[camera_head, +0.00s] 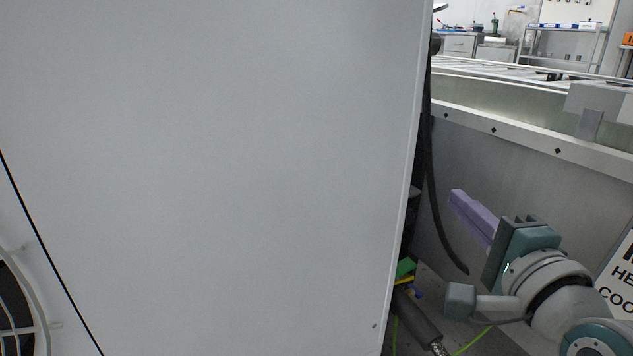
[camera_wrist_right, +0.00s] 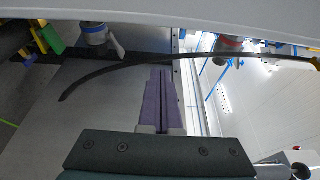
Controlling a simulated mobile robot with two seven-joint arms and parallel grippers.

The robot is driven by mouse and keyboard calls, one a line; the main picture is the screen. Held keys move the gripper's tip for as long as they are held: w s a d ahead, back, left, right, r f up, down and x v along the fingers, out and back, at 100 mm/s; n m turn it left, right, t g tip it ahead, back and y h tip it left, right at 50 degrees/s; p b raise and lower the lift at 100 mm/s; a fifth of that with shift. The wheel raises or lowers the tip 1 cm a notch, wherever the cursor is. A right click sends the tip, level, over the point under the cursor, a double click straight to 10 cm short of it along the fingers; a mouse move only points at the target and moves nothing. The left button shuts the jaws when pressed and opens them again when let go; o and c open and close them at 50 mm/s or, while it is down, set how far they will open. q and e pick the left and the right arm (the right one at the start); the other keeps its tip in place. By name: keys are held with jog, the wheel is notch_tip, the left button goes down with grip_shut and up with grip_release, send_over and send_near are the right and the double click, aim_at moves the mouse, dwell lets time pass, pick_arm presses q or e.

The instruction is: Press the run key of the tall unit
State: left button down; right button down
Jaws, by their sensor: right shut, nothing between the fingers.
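My right gripper (camera_head: 456,196) is at the right in the head view, beside the right edge of a large grey cabinet panel (camera_head: 230,150). Its purple fingers are shut together with nothing between them and point up and left. In the right wrist view the shut fingers (camera_wrist_right: 159,80) reach toward a black cable. I cannot tell whether the panel belongs to the tall unit. No run key shows in either view. My left gripper is not in view.
A black cable (camera_head: 430,190) hangs in the gap behind the panel, close to the fingers. A grey wall (camera_head: 560,190) with a pale rim stands right of the gap. Hoses and coloured fittings (camera_head: 405,270) lie low in it. A round fan grille (camera_head: 15,310) is at far left.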

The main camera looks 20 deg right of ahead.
jog(key=shift+w, duration=0.15)
jog(key=b+x, duration=0.7)
jog(key=x, duration=0.3)
jog(key=a, duration=0.4)
jog(key=shift+s+a, duration=0.1)
jog(key=shift+s, duration=0.25)
jog(key=shift+w, duration=0.1)
